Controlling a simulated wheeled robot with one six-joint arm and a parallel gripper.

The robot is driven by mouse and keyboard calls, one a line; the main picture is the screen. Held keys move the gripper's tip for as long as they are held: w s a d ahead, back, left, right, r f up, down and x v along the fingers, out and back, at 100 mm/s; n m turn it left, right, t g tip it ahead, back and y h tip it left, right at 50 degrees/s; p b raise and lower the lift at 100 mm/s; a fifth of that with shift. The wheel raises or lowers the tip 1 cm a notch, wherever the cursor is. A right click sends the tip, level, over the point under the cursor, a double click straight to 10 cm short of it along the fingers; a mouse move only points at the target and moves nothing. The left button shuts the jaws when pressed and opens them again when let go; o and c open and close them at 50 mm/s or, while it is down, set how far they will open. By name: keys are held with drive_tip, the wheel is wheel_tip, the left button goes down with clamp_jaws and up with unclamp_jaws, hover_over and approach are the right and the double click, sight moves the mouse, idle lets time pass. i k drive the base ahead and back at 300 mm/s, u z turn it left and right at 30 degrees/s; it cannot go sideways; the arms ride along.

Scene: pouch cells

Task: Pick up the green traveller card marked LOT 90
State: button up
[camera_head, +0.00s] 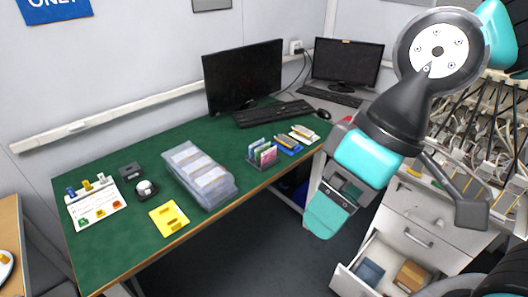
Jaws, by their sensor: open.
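Several upright cards stand in a small dark rack (250,161) near the front edge of the green-topped bench. A pink card (269,157) is at its front, with a thin green-edged card (264,148) and pale bluish cards just behind. The lettering is too small to read, so I cannot tell which card is LOT 90. The end of my arm, with my gripper (331,212), hangs right of the bench front, apart from the rack. The separate fingertips are hard to make out. I see nothing held.
Blue and yellow items (289,144) lie right of the rack. Monitors and keyboards stand behind. An open drawer (388,268) juts out below my arm.

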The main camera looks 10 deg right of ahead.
sight(263, 147)
drive_tip(key=u, duration=0.3)
drive_tip(key=i, duration=1.45)
drive_tip(key=z, duration=0.5)
